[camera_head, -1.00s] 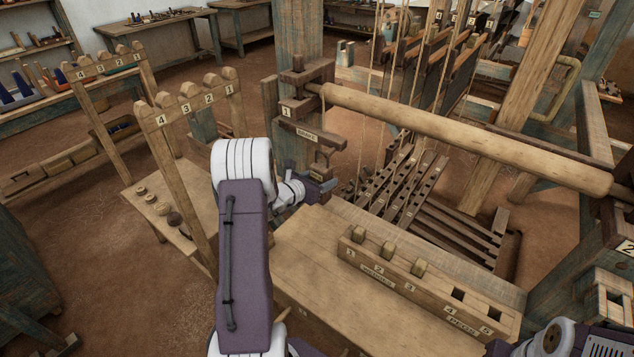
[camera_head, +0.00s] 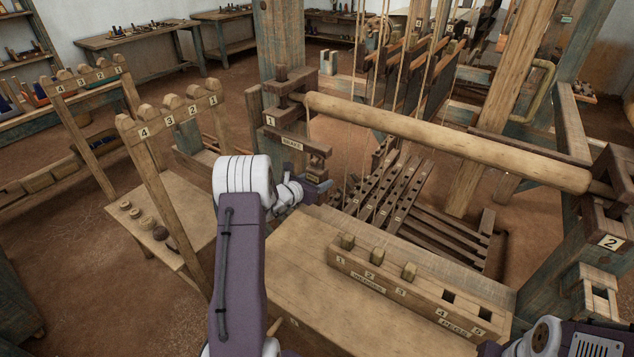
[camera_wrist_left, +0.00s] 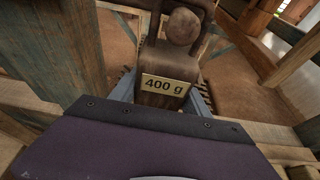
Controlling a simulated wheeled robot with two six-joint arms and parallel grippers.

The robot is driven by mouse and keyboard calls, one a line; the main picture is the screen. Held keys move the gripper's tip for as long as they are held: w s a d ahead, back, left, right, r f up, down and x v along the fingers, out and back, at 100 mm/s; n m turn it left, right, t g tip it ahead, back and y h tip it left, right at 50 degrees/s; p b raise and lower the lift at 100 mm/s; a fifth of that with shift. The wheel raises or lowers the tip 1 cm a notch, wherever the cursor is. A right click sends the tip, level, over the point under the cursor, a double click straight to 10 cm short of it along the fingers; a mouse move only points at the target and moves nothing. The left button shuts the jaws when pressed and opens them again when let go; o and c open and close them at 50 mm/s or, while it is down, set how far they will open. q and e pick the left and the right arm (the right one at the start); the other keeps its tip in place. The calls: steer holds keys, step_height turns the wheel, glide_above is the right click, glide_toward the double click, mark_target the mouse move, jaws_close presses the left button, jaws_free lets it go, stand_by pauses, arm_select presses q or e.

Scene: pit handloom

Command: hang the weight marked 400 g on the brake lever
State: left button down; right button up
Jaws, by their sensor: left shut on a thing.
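The 400 g weight (camera_wrist_left: 178,65) is a dark brown block with a rounded knob and a pale label, upright in the left wrist view. My left gripper (camera_head: 317,184) is shut on it, its grey fingers at the block's two sides. In the head view the gripper is just below the free end of the brake lever (camera_head: 291,142), a dark wooden bar marked BRAKE. The weight is mostly hidden there. Dark wood surrounds the knob in the wrist view; I cannot tell whether the weight touches the lever. My right gripper is out of view.
The cloth beam (camera_head: 440,140) runs right from the brake post. Below lie the treadles (camera_head: 385,190) and a bench with a numbered peg block (camera_head: 420,290). A numbered rack (camera_head: 180,120) and small round weights (camera_head: 147,223) stand at left.

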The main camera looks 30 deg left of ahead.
arm_select(q)
steer(key=shift+r, duration=0.1)
steer(key=shift+c, duration=2.2)
jaws_free()
steer(key=shift+s, duration=0.25)
steer(key=b+v, duration=0.1)
steer(key=v, duration=0.7)
steer(key=shift+s+r, duration=0.15)
steer(key=shift+s, duration=0.2)
steer(key=v, duration=0.7)
steer(key=shift+p, duration=0.3)
